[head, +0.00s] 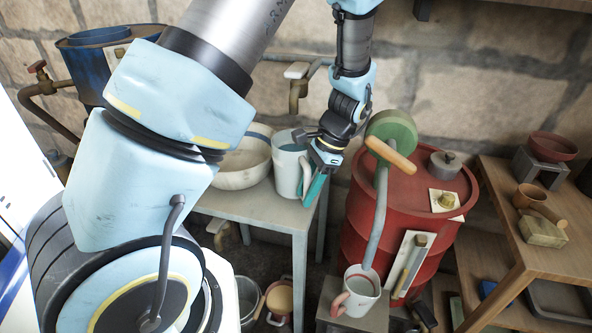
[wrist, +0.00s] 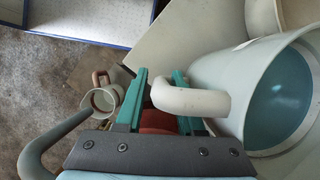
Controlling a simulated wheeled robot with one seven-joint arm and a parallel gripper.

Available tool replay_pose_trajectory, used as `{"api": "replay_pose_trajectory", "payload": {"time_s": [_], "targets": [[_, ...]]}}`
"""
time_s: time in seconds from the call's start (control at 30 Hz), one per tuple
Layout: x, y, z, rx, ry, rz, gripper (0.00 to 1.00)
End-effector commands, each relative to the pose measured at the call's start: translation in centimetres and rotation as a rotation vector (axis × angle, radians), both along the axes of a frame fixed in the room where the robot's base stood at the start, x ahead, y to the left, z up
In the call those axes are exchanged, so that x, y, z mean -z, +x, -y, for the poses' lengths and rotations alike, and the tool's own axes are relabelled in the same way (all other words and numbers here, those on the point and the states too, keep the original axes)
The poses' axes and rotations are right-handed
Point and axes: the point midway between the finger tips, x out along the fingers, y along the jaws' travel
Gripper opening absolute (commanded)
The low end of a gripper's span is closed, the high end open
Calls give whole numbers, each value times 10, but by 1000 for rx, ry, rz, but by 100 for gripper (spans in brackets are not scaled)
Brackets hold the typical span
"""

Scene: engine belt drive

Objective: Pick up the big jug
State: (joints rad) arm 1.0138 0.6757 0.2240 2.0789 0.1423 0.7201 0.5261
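The big jug (head: 286,168) is pale, stands upright on the small grey table near its right edge, and has its handle on the right side. In the wrist view the jug (wrist: 225,72) fills the right, with blue-green inside and its white handle (wrist: 195,100) reaching left. My gripper (head: 318,186) is at the handle side of the jug. In the wrist view my gripper (wrist: 161,76) is open, its teal fingers apart. The handle's outer part lies between the fingers and covers part of the right finger. Whether either finger touches it I cannot tell.
A white bowl (head: 243,166) stands left of the jug on the table (head: 262,208). A red drum (head: 404,225) is close on the right. A smaller mug (head: 358,291) sits low on a block, with a grey pipe above it. A wooden shelf (head: 505,182) stands at right.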

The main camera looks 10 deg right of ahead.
Motion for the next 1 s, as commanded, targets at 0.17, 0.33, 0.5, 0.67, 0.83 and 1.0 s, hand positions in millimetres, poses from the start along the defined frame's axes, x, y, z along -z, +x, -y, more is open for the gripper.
{"api": "replay_pose_trajectory", "payload": {"time_s": [0.17,0.33,0.5,0.67,0.83,1.0], "targets": [[0,0,0,0,0,0,31],[0,0,0,0,0,-1,11],[0,0,0,0,0,-1,0],[0,0,0,0,1,-1,0],[0,0,0,0,1,-1,0],[-1,0,0,0,1,-1,0]]}}
